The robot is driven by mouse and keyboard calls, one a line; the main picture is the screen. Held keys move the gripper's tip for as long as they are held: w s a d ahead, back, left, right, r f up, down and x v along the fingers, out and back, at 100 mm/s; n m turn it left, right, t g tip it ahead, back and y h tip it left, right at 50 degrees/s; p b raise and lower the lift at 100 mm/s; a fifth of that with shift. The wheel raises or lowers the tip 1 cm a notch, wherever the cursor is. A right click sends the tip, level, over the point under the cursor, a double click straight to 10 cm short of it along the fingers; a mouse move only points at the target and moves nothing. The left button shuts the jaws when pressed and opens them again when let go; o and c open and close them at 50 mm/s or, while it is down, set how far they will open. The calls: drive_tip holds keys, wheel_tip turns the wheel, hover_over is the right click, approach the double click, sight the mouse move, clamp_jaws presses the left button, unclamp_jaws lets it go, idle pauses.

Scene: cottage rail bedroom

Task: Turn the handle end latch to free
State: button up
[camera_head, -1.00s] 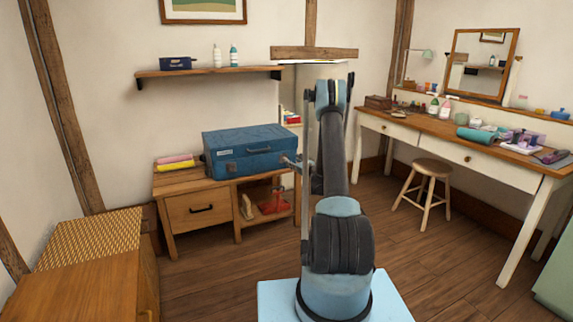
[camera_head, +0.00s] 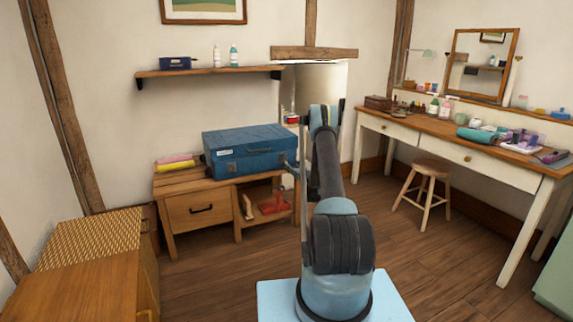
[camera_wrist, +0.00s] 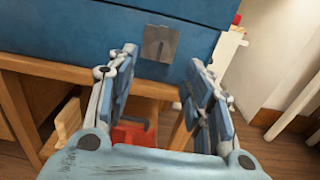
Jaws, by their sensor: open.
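A blue case (camera_head: 248,150) sits on the low wooden bench by the back wall; it also shows in the wrist view (camera_wrist: 80,40). A grey metal latch plate (camera_wrist: 159,44) is on the case's blue face, near its lower edge, with a narrow upright piece in its middle. My gripper (camera_wrist: 158,72) is open and empty, its two fingers pointing toward the case. The latch lies ahead of the gap between the fingertips, and no contact shows. In the head view my arm hides most of the gripper.
The bench (camera_head: 215,183) has a drawer and an open shelf holding a red object (camera_head: 274,203). Folded pink and yellow cloths (camera_head: 175,162) lie left of the case. A stool (camera_head: 425,185) and a long dressing table (camera_head: 470,140) stand at right. Floor between is clear.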

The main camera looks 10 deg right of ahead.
sight(286, 160)
drive_tip(key=x, duration=0.9)
drive_tip(key=shift+w, duration=0.15)
drive_tip(key=shift+c, duration=0.2)
drive_tip(key=shift+a, duration=0.1)
drive_tip(key=c, duration=1)
